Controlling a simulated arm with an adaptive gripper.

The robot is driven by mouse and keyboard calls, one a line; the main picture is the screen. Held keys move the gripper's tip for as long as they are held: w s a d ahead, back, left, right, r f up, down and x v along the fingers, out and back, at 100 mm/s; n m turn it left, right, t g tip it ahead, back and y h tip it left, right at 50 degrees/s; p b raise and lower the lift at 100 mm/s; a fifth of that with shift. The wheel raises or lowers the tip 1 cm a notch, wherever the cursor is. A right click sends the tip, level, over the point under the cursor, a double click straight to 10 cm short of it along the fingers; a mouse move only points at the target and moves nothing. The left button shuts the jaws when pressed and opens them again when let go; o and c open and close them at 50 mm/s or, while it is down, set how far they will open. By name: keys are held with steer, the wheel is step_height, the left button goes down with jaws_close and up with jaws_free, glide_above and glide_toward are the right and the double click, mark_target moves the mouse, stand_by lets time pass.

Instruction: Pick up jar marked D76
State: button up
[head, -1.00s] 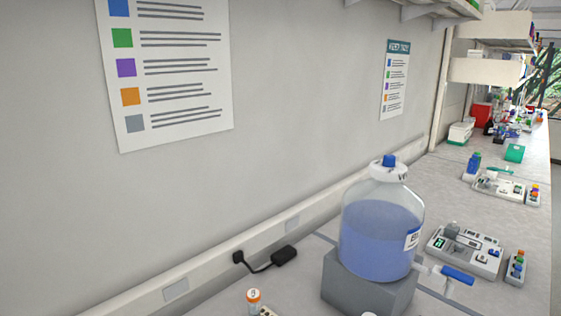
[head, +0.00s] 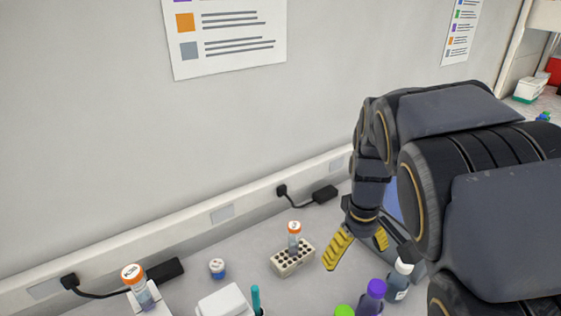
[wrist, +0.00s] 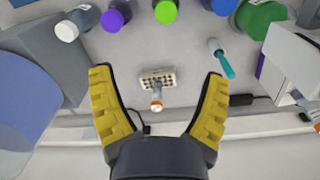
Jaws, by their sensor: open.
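No marking D76 can be read on any container. My gripper (head: 356,257) is open and empty above the bench, to the right of a small beige rack (head: 284,264). An orange-capped tube (head: 294,243) stands in the rack. In the wrist view, the rack (wrist: 170,75) and the tube's orange cap (wrist: 156,106) show between my yellow fingers (wrist: 158,73), apart from them. A second orange-capped tube (head: 146,297) is at the lower left, its cap lettering unreadable.
A purple-capped bottle (head: 373,292), a white-capped dark bottle (head: 398,283) and a green cap (head: 344,311) stand near the front. A white box (head: 224,302) and teal tool (head: 256,298) are left of them. Black adapters (head: 325,193) lie along the wall. The large carboy is mostly hidden by my arm.

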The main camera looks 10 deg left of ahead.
steer(key=w+a+f+n, duration=0.3)
steer(key=w+a+f, duration=0.15)
steer(key=w, duration=0.25)
steer(key=n+y, duration=0.5)
steer(key=n, duration=0.4)
glide_above(219, 264)
steer(key=d, duration=0.2)
steer(key=f, duration=1.6)
steer(key=shift+d+f, duration=0.1)
steer(key=shift+d, duration=0.1)
steer(key=shift+s+a+f, duration=0.1)
steer(key=shift+a+f, duration=0.15)
steer(key=shift+f, duration=0.05)
steer(key=shift+x, duration=3.45)
steer(key=c, duration=1.2)
